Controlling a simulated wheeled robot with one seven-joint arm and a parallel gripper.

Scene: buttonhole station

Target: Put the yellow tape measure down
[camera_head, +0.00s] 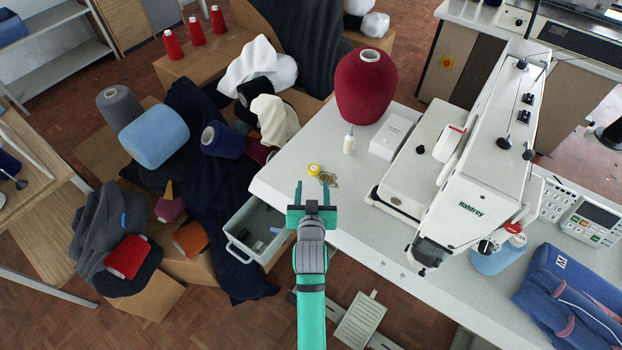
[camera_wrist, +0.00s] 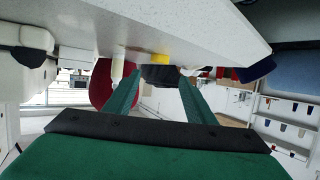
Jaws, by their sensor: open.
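The small yellow tape measure (camera_head: 314,169) rests on the white table near its front left edge. In the wrist view it shows as a yellow patch (camera_wrist: 160,58) at the table's surface, between and beyond my fingertips. My gripper (camera_head: 312,184) is open, its two green fingers spread and pointing toward the tape measure. The fingers show apart in the wrist view (camera_wrist: 160,85), with nothing clasped. A dark object (camera_wrist: 160,73) sits between the fingertips there; I cannot tell what it is.
A small brownish item (camera_head: 328,179) lies right of the tape measure. A white bottle (camera_head: 349,140), a white box (camera_head: 391,137) and a big red yarn cone (camera_head: 366,85) stand behind. The sewing machine (camera_head: 470,170) is on the right. An open drawer (camera_head: 245,228) juts out at left.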

